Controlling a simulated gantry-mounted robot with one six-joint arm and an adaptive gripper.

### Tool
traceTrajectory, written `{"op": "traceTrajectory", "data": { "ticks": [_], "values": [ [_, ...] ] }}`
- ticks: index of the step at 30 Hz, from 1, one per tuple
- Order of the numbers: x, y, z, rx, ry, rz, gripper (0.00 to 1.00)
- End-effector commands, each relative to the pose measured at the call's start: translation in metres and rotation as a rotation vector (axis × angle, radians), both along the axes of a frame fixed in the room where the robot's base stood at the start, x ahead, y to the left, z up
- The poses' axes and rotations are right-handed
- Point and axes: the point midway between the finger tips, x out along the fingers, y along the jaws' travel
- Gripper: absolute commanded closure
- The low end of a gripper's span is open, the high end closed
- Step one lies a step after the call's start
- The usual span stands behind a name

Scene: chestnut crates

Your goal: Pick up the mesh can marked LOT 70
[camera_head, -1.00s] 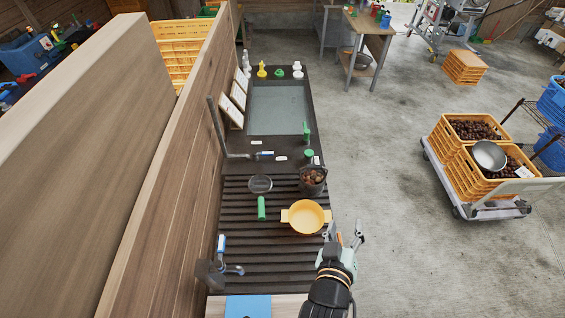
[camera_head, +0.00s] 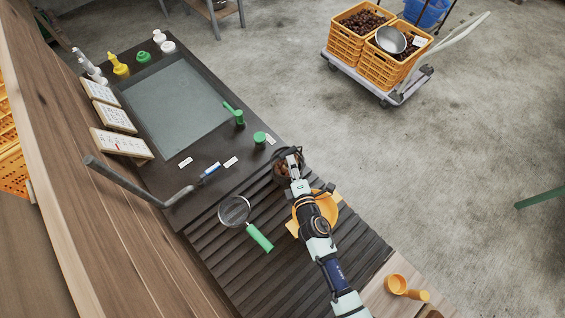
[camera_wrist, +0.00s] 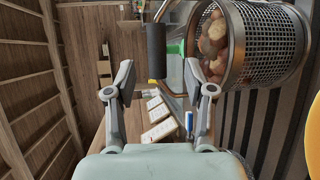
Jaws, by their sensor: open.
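The mesh can (camera_wrist: 262,45) is a metal perforated can holding brown, rounded contents, at the upper right of the wrist view. In the head view its dark body (camera_head: 278,170) is partly hidden by my gripper (camera_head: 293,157). In the wrist view my gripper (camera_wrist: 158,82) is open, its fingers to the left of the can and apart from its body. A black cylindrical grip (camera_wrist: 156,50) on a metal rod shows between and beyond the fingertips; I cannot tell whether it belongs to the can. No LOT 70 marking is readable.
A strainer with a green handle (camera_head: 258,237) lies on the slatted counter (camera_head: 215,260).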

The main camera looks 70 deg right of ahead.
Motion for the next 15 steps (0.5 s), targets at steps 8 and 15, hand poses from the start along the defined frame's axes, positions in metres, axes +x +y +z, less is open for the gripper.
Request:
{"op": "traceTrajectory", "data": {
  "ticks": [8, 15],
  "values": [
    [0.017, -0.024, -0.001, 0.000, -0.003, -0.001, 0.46],
    [0.033, -0.045, -0.008, 0.001, -0.002, 0.000, 0.46]
  ]
}}
